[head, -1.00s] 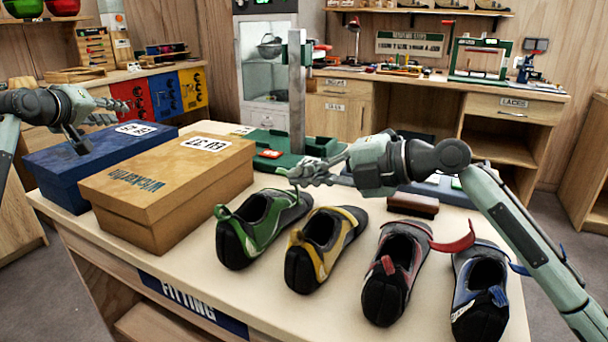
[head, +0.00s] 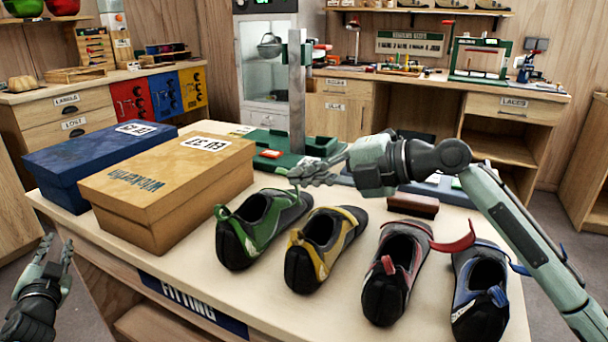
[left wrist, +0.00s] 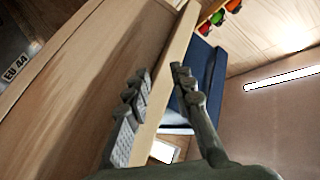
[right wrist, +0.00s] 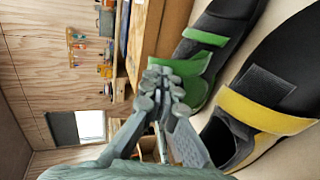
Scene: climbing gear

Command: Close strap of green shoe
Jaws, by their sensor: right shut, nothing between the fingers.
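The green shoe (head: 262,232) stands on the table, leftmost in a row of shoes. Its green strap (right wrist: 205,37) shows in the right wrist view, lying across the dark upper; I cannot tell whether it is pressed down. My right gripper (head: 294,178) is shut and empty, just above the far end of the green shoe. In the right wrist view its fingertips (right wrist: 165,80) are together, overlapping the shoe's green side; contact is unclear. My left gripper (head: 57,243) is open and empty, low beside the table's left front edge, far from the shoe.
A yellow shoe (head: 318,248), a red shoe (head: 393,275) and a blue shoe (head: 480,293) stand to the right. The red strap (head: 455,241) sticks out. A tan box (head: 165,185) and blue box (head: 62,175) stand left. A grey post (head: 297,95) rises behind.

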